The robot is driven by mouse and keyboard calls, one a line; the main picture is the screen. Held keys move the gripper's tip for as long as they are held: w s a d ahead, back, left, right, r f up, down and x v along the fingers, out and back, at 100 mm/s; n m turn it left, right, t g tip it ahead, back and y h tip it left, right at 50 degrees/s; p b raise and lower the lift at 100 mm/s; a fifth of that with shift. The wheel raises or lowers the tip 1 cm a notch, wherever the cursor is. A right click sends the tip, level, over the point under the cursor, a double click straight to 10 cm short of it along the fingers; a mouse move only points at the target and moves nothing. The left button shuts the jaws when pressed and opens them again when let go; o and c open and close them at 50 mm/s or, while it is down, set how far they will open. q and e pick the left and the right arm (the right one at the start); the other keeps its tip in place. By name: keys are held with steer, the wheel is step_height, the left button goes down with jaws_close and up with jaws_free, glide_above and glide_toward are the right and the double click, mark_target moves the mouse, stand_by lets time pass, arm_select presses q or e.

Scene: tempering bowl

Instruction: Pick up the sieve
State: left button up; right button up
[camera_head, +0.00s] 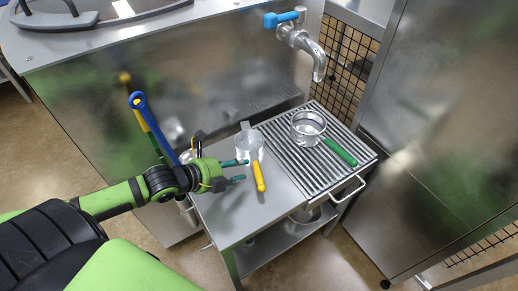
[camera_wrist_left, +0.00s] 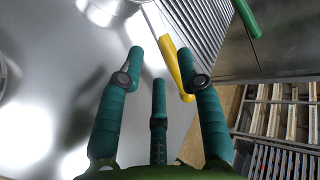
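A vessel with a yellow handle (camera_head: 258,177) stands at the back of the steel cart's smooth top, its pale metallic bowl (camera_head: 249,146) behind the handle. A round metallic vessel (camera_head: 308,127) with a green handle (camera_head: 340,152) sits on the slatted grate to the right. I cannot tell for sure which one is the sieve. My left gripper (camera_head: 244,170) is open and empty, its fingers pointing right, just left of the yellow handle. In the left wrist view the yellow handle (camera_wrist_left: 178,68) shows beyond the spread fingers (camera_wrist_left: 160,75). My right gripper is not in view.
The cart top (camera_head: 245,210) is clear in front of the gripper. A tap (camera_head: 309,48) with a blue lever overhangs the grate (camera_head: 300,160). Long blue and yellow-green handles (camera_head: 145,110) rise behind my left wrist. A steel cabinet (camera_head: 450,130) stands at right.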

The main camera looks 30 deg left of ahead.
mark_target(252, 173)
arm_select(q)
steer(key=shift+x, duration=3.15)
steer(key=shift+a, duration=0.15)
steer(key=shift+c, duration=0.4)
jaws_close()
